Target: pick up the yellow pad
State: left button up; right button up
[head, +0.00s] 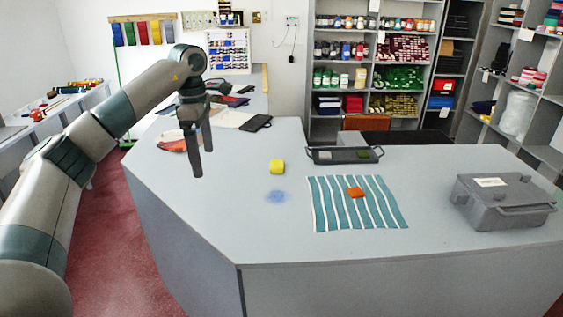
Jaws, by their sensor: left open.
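The yellow pad (277,167) is a small block lying on the grey counter (230,215), left of the striped cloth. My left gripper (201,160) hangs fingers down over the counter, left of the pad and apart from it. Its jaws are open with nothing between them. The pad is in plain sight and nothing covers it. My right gripper does not show.
A blue patch (278,197) is just in front of the pad. A teal striped cloth (335,215) bears an orange block (356,192). Behind it is a dark tray (320,157) with a green piece. A grey lidded box (480,212) stands at the right.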

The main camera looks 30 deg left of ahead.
aim_at(276, 165)
jog(key=i, duration=1.5)
